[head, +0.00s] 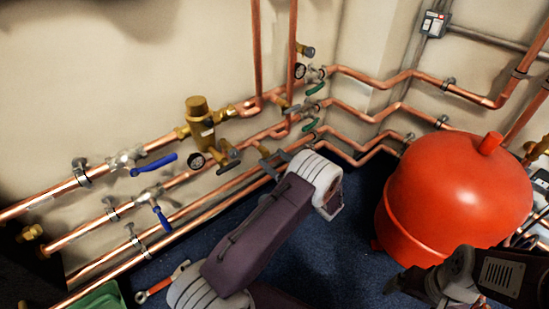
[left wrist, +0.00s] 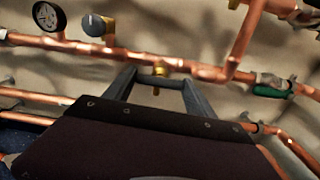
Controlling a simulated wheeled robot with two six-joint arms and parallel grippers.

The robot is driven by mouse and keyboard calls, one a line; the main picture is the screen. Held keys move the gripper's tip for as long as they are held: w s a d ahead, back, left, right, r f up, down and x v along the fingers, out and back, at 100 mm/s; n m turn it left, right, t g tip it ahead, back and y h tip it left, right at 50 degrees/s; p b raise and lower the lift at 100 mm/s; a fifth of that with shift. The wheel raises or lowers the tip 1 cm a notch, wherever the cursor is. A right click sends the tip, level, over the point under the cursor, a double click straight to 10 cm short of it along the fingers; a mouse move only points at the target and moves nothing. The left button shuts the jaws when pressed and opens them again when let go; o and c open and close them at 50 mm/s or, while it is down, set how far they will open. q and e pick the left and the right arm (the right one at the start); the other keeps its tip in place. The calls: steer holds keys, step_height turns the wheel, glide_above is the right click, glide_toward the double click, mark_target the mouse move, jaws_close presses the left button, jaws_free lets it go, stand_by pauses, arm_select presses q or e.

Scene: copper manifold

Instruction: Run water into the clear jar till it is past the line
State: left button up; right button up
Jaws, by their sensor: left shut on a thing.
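My left gripper (head: 270,159) is at the copper pipes by the wall, and my forearm hides what is below it. In the left wrist view its two dark fingers (left wrist: 160,82) stand apart, on either side of a small brass tap (left wrist: 160,70) under a copper pipe.
A red tank (head: 450,195) stands on the blue floor (head: 350,255) at the right. Blue-handled valves (head: 152,164), a brass valve body (head: 200,118) and a gauge (head: 197,160) sit on the left pipes. A red wrench (head: 162,282) lies below.

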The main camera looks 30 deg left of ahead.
arm_select(q)
steer(key=o, duration=1.4)
steer(key=shift+f, duration=0.1)
steer(key=shift+c, duration=0.2)
steer(key=p+v, duration=0.5)
steer(key=v, duration=0.4)
steer(key=shift+s, duration=0.1)
